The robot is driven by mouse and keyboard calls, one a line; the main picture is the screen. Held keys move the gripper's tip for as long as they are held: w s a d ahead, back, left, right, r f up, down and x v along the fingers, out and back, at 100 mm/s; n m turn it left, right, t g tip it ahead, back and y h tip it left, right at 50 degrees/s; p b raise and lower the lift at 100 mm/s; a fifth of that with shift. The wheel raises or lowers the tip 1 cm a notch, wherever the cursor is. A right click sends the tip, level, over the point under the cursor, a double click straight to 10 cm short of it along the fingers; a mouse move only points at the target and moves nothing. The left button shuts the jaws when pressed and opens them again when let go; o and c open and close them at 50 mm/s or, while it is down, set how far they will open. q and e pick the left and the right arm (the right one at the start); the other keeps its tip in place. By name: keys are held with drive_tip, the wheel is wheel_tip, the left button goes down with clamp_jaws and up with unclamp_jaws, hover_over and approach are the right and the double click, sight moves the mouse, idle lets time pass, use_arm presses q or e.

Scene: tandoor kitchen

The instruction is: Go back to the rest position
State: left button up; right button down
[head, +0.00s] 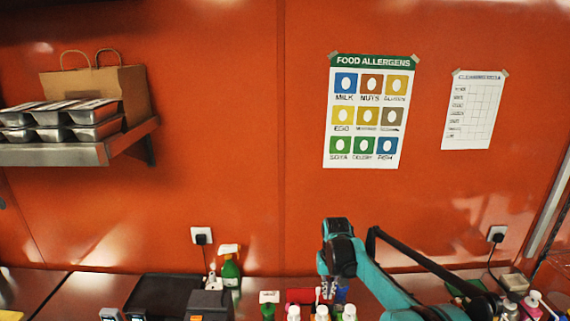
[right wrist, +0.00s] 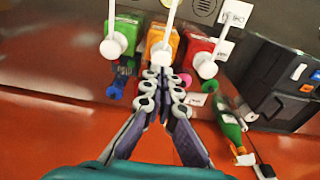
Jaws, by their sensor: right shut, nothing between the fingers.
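My right gripper (head: 328,288) hangs over the counter near the back wall in the head view, at the end of my teal arm. In the right wrist view, the gripper (right wrist: 165,75) is shut, with its fingertips together and nothing between them. Its tips show in front of a row of pump bottles, and I cannot tell whether they touch. The pump bottles are green (right wrist: 116,32), orange (right wrist: 172,42) and red (right wrist: 197,50), with white pump tops. My left gripper is not in view.
A green spray bottle (head: 230,270) stands on the counter left of the gripper. A black tray (head: 160,296) lies farther left. A steel shelf (head: 75,153) holds metal containers and a paper bag (head: 95,88). The orange wall carries an allergen poster (head: 370,110). The air above the counter's middle is free.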

drive_tip(key=s+d+t+b, duration=0.1)
drive_tip(key=s+t+b, duration=0.1)
drive_tip(key=s+b, duration=0.55)
drive_tip(key=s+d+f+t+b, duration=0.1)
drive_tip(key=s+f+b, duration=0.4)
drive_tip(key=s, duration=0.6)
drive_tip(key=s+d+f+t+b, duration=0.1)
drive_tip(key=s+f+t+b, duration=0.2)
drive_tip(key=s+f+b, duration=0.2)
drive_tip(key=s+f, duration=0.3)
drive_tip(key=s, duration=0.3)
drive_tip(key=shift+s+d, duration=0.25)
idle(0.4)
